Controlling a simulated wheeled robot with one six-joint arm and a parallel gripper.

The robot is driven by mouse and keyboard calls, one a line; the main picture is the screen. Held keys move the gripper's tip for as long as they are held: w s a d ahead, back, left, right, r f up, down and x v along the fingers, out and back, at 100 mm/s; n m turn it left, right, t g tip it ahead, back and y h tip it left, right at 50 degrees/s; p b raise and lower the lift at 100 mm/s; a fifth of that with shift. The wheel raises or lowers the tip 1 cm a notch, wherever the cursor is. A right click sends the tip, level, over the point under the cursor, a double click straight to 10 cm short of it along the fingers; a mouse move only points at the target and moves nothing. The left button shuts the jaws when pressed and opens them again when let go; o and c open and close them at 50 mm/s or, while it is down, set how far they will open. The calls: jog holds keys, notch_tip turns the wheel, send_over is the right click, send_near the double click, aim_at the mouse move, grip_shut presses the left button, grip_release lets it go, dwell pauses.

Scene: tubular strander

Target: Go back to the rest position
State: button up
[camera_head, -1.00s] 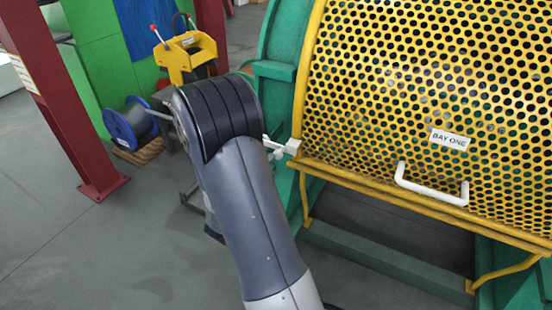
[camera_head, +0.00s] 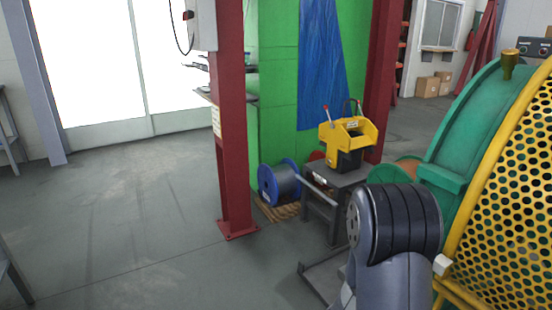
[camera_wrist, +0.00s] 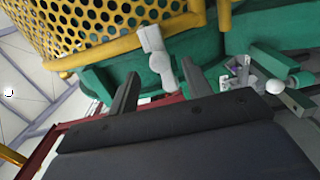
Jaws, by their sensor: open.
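My gripper (camera_wrist: 160,68) shows in the wrist view with its two dark fingers apart and nothing held between them. A white latch-like part (camera_wrist: 156,52) on the machine shows beyond the gap between the fingers; I cannot tell how far off it is. In the head view my arm rises at the lower right, beside the machine's yellow perforated guard (camera_head: 510,215), and hides part of its lower left. My gripper is hidden there. The guard also shows in the wrist view (camera_wrist: 85,25), above green machine parts.
A red column (camera_head: 232,140) stands left of a blue cable reel (camera_head: 281,184) on a pallet. A yellow device (camera_head: 347,132) sits on a grey stand (camera_head: 330,200) behind my arm. The green machine frame (camera_head: 465,125) is close on the right. Open grey floor (camera_head: 120,220) lies at left.

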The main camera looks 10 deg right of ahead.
jog(key=x, duration=0.8)
jog(key=shift+b, duration=0.35)
jog(key=shift+r+p, duration=0.1)
jog(key=shift+p, duration=0.25)
jog(key=shift+a+b, duration=0.15)
jog(key=shift+b, duration=0.2)
jog(key=p+v, duration=0.1)
jog(key=v, duration=0.9)
jog(key=x, duration=1)
jog(key=shift+r, duration=0.15)
jog(key=n+p, duration=0.1)
jog(key=p, duration=0.1)
jog(key=shift+r+p, duration=0.35)
jog(key=shift+r+n+p, duration=0.15)
jog(key=shift+n+p, duration=0.15)
jog(key=shift+p, duration=0.35)
jog(key=shift+w+n+p, duration=0.1)
jog(key=shift+n+p, duration=0.2)
jog(key=shift+p, duration=0.1)
